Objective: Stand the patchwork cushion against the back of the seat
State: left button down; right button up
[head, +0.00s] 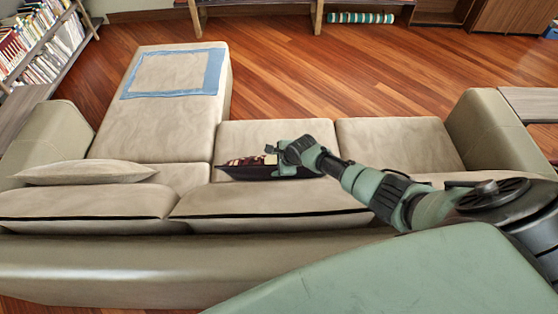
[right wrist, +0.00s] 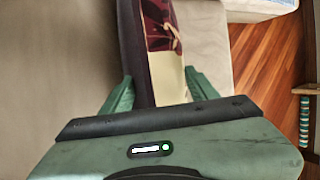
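The patchwork cushion (head: 245,169), dark red and cream, stands edge-up on the middle seat of the beige sofa (head: 390,143), just in front of the back of the seat (head: 270,199). Its lower part is hidden behind the backrest in the head view, so I cannot tell whether it touches the back. My right gripper (head: 279,160) is at the cushion's right end. In the right wrist view the cushion (right wrist: 163,40) lies between my two green fingers (right wrist: 160,88), which close on both its faces. My left gripper is not in view.
A beige cushion (head: 85,172) lies at the left by the backrest. A blue-edged cloth (head: 212,70) lies on the long left seat. The right seat is clear. A bookshelf (head: 40,48) stands at the far left; a striped roll (head: 360,18) lies at the back.

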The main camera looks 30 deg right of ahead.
jog(key=shift+s+d+r, duration=0.1)
jog(key=shift+s+r, duration=0.1)
jog(key=shift+r, duration=0.1)
jog(key=v, duration=0.6)
jog(key=shift+s+r, duration=0.15)
jog(key=shift+r, duration=0.1)
dwell(0.4)
